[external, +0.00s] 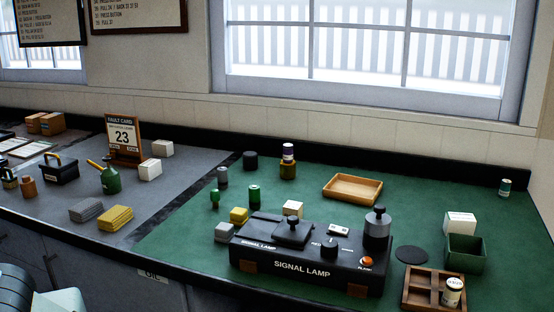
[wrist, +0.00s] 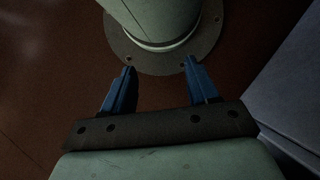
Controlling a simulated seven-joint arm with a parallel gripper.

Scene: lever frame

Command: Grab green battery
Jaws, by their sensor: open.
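A green cylinder (external: 254,197) that looks like the green battery stands upright on the green mat, behind the signal lamp box. A smaller green piece with a narrow stem (external: 214,198) stands to its left. My gripper (wrist: 159,66) shows in the wrist view with its two blue fingers apart and nothing between them. The wrist view shows my own base and a brown floor, and no battery. In the external view only parts of my arm show at the bottom left corner, so the gripper is well away from the green cylinder.
The black signal lamp box (external: 310,262) stands in front of the cylinder. Yellow (external: 239,214) and grey (external: 225,232) blocks sit nearby. A grey cylinder (external: 222,177) and a jar (external: 288,166) stand behind. A wooden tray (external: 353,188) and a green bin (external: 465,253) are to the right.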

